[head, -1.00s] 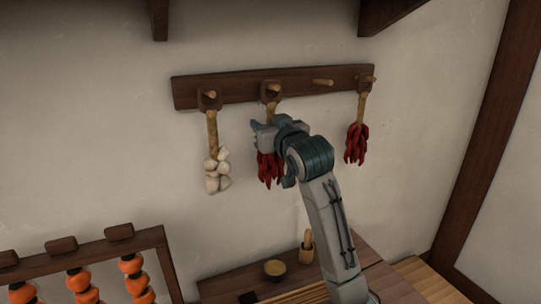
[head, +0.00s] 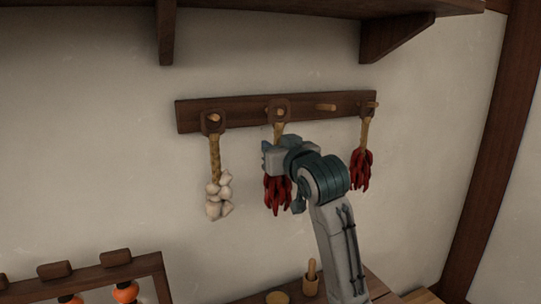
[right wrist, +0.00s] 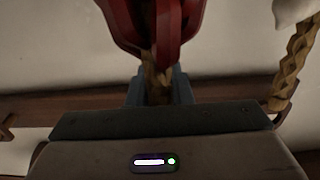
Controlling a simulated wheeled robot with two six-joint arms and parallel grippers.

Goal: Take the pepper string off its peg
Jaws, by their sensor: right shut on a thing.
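Two red pepper strings hang from the wall rack: one on the second peg from the left (head: 280,113), the other pepper string (head: 361,170) on the rightmost peg. My right gripper (head: 270,153) is at the middle pepper string (head: 277,193), just below its loop (head: 274,103). In the right wrist view its jaws (right wrist: 158,92) are shut on the braided cord (right wrist: 155,82), with the red peppers (right wrist: 155,25) at the top of the picture. The loop is still around the peg. My left gripper is not in view.
A garlic string (head: 217,192) hangs close by on the left peg. The third peg (head: 326,107) is bare. A shelf (head: 300,8) with brackets is above. Below are a wooden cup with a pestle (head: 311,278) and a rack with orange strung fruit (head: 125,292).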

